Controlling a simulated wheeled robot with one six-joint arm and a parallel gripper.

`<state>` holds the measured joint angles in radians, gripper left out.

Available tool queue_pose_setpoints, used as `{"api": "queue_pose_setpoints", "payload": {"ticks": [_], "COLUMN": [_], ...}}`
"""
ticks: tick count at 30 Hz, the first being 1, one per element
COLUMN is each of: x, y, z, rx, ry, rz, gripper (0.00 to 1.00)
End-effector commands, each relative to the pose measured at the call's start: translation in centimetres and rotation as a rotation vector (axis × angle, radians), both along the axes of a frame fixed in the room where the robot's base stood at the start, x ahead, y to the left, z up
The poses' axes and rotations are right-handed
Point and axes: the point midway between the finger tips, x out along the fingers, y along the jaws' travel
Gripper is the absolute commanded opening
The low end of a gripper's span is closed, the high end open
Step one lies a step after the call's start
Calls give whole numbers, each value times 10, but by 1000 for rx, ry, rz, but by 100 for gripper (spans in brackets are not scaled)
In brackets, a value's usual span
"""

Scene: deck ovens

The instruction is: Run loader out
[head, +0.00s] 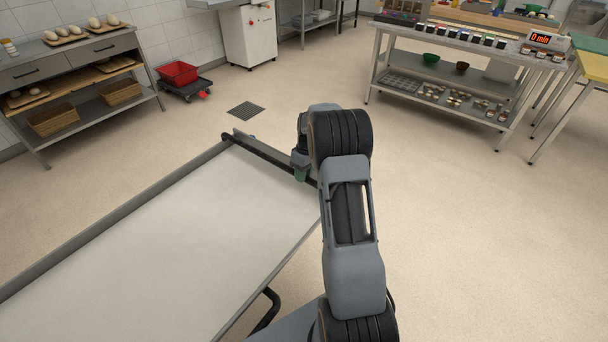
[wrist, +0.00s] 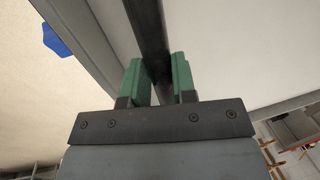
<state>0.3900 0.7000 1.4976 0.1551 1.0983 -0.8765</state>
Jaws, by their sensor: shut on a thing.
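The loader (head: 190,230) is a long flat frame with a pale belt and grey side rails, filling the lower left of the head view. A dark crossbar (head: 262,157) spans its far end. My gripper (head: 302,173) is at the right part of this bar, partly hidden by my arm. In the wrist view, the green fingers of my gripper (wrist: 158,78) are on either side of the dark bar (wrist: 148,35), shut on it. The pale belt shows to the right of the bar there. The loader's near end is out of view.
Open floor (head: 470,240) lies to the right and beyond the loader. A drain grate (head: 246,111) is in the floor past its far end. A red crate (head: 178,73) on a dark dolly, a shelved bench (head: 75,75) and a steel worktable (head: 450,90) stand farther off.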

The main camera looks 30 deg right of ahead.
Motion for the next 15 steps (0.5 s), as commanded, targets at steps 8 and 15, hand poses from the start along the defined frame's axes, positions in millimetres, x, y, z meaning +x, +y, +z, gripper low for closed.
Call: {"api": "queue_pose_setpoints", "payload": {"ticks": [8, 15], "x": [3, 2], "y": [-5, -2], "z": [3, 2], "rx": [-11, -7], "ry": [-18, -12], "rz": [-2, -1], "gripper": [37, 50]}}
